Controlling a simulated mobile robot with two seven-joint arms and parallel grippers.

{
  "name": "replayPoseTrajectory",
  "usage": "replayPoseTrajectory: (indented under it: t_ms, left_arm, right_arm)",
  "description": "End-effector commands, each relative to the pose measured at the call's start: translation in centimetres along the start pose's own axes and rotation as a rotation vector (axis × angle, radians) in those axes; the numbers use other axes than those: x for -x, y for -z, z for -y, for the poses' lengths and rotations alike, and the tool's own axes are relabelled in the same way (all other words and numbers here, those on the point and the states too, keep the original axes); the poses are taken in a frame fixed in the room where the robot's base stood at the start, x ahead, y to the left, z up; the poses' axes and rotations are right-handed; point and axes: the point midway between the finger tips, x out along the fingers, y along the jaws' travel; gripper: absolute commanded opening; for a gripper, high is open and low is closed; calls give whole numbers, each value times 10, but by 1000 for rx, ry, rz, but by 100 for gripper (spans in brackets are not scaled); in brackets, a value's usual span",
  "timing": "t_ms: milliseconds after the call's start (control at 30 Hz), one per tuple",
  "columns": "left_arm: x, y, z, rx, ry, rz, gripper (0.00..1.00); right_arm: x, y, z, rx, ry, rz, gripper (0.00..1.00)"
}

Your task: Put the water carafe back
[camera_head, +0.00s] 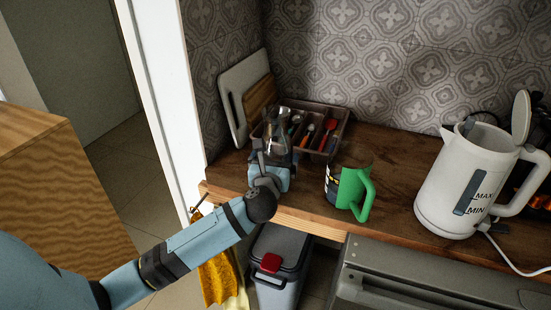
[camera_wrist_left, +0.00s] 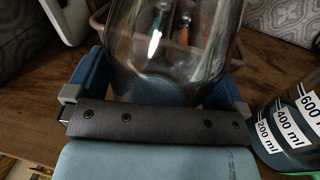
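The water carafe (camera_head: 276,137) is clear glass and stands upright near the left end of the wooden counter, in front of the utensil tray. My left gripper (camera_head: 271,165) reaches it from the front. In the left wrist view the carafe (camera_wrist_left: 168,55) fills the space between the two blue fingers of my gripper (camera_wrist_left: 160,90). The fingers sit wide apart, one on each side of the glass; whether they touch it is hard to tell. The carafe's lower part is partly hidden by the gripper in the head view. My right gripper is not in view.
A measuring jug with a green handle (camera_head: 352,190) stands close on the right; its scale shows in the wrist view (camera_wrist_left: 285,125). A utensil tray (camera_head: 340,118) and cutting boards (camera_head: 240,92) are behind. A white kettle (camera_head: 455,185) stands right. A bin (camera_head: 279,270) is below.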

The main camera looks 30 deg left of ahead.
Motion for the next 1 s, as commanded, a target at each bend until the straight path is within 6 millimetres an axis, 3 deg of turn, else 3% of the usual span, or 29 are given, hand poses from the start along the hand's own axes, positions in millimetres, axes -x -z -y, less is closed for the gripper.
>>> replayPoseTrajectory:
  t_ms: [267, 367, 800, 1000]
  left_arm:
    - [0, -4, 0, 0, 1, 1, 100]
    - [10, -3, 1, 0, 2, -2, 100]
    - [99, -3, 0, 1, 1, -2, 100]
    - [118, -3, 0, -6, 1, 3, 100]
  right_arm:
    - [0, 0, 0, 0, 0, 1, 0]
    - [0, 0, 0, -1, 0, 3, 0]
    - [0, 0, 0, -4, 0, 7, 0]
    - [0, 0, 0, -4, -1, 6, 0]
